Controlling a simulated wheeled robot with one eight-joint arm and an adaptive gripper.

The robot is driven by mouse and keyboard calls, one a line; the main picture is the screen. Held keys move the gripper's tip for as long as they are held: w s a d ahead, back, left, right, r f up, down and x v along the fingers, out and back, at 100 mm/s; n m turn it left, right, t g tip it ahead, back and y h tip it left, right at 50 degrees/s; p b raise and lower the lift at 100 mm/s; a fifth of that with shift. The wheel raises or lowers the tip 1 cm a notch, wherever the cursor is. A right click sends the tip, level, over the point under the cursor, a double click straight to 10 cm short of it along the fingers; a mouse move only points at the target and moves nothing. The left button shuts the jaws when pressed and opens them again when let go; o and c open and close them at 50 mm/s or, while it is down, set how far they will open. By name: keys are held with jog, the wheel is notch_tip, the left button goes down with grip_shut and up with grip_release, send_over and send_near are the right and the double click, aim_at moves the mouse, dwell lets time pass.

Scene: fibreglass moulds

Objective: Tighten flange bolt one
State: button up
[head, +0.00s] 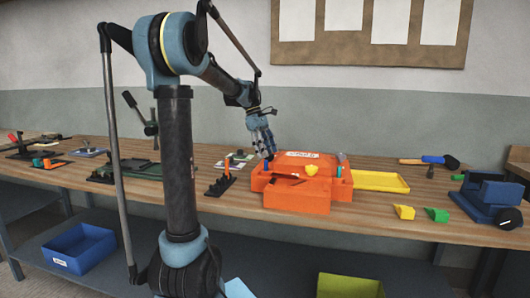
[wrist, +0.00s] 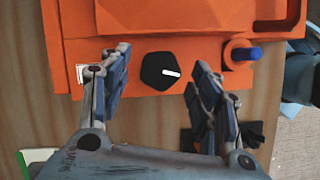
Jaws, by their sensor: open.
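The orange mould (head: 300,199) stands on the wooden bench, and its edge fills the top of the wrist view (wrist: 190,20). A black, many-sided bolt head (wrist: 160,72) with a white pointer line sits on the mould's orange flange; I see no label to confirm which bolt it is. My gripper (wrist: 161,62) is open, with one finger on each side of this head and visible gaps between. In the head view my gripper (head: 265,150) is over the mould's left end, hiding that bolt head.
A blue peg (wrist: 244,53) stands in an orange ring close to my right finger. An orange-and-black stand (head: 224,180) is left of the mould. A yellow tray (head: 380,181) and small wedges (head: 404,212) lie to its right.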

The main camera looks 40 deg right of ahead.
jog(key=shift+f, duration=0.1)
jog(key=c, duration=1)
jog(key=shift+c, duration=0.2)
jog(key=m+y, duration=0.1)
jog(key=m, duration=0.3)
jog(key=m+y, duration=0.1)
jog(key=m, duration=0.1)
jog(key=shift+d+m+y, duration=0.3)
jog(key=shift+d+m, duration=0.05)
jog(key=shift+m, duration=0.05)
jog(key=m+y, duration=0.1)
jog(key=m, duration=0.1)
jog(key=m+y, duration=0.1)
jog(key=m, duration=0.2)
jog(key=shift+s+d+t, duration=0.1)
jog(key=shift+d+t, duration=0.05)
jog(key=shift+t, duration=0.15)
jog(key=shift+m, duration=0.4)
